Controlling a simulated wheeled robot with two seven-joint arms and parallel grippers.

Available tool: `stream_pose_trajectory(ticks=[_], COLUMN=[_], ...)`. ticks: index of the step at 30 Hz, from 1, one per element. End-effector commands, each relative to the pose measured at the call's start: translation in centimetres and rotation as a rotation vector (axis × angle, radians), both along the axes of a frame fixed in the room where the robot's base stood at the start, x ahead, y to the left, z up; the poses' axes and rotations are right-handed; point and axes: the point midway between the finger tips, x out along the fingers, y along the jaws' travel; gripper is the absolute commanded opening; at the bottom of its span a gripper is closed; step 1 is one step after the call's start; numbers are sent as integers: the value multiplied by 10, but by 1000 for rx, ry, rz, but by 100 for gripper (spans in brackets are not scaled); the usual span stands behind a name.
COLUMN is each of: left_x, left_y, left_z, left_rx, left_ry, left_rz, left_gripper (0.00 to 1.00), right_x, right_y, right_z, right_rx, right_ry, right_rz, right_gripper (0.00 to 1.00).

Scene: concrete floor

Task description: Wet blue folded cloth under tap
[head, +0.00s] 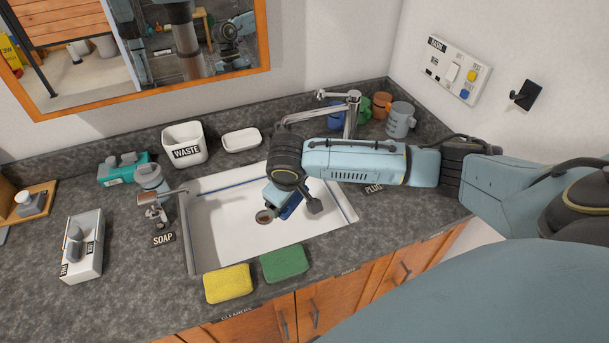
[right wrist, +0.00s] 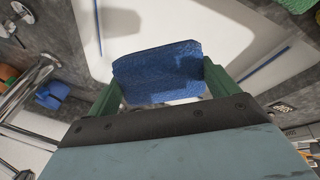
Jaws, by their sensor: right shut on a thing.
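The blue folded cloth (right wrist: 158,72) is held between the two green fingers of my right gripper (right wrist: 160,82) in the right wrist view. In the head view my right gripper (head: 291,203) hangs over the white sink (head: 225,215), and a bit of the cloth (head: 290,207) shows beneath it. The chrome tap (head: 352,112) stands behind the sink, its spout reaching left, partly behind my right arm. The cloth appears on the near side of the spout. I see no water running. My left gripper is not in view.
Yellow (head: 229,284) and green (head: 285,263) sponges lie at the sink's front edge. A soap dispenser (head: 155,208) stands left of it. A waste bin (head: 185,145) and a white dish (head: 241,140) are behind. Several mugs (head: 400,119) stand right of the tap.

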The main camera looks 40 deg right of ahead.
Motion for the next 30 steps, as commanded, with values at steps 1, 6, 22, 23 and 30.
stream_pose_trajectory(ticks=[1, 6, 22, 23, 30], left_x=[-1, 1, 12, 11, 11], left_y=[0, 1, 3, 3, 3], left_z=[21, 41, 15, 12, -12], left_rx=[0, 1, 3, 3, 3], left_ry=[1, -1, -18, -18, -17], left_rz=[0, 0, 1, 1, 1], left_gripper=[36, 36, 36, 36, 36], right_x=[-5, -9, 15, 18, 41], right_y=[-12, -30, -40, -41, -45], right_z=[2, -10, -25, -26, -30], right_rx=[-20, -48, -52, -52, -52], right_ry=[-24, -115, -158, -158, -157], right_rz=[52, 210, 277, 276, 276], right_gripper=[68, 68, 68, 68, 68])
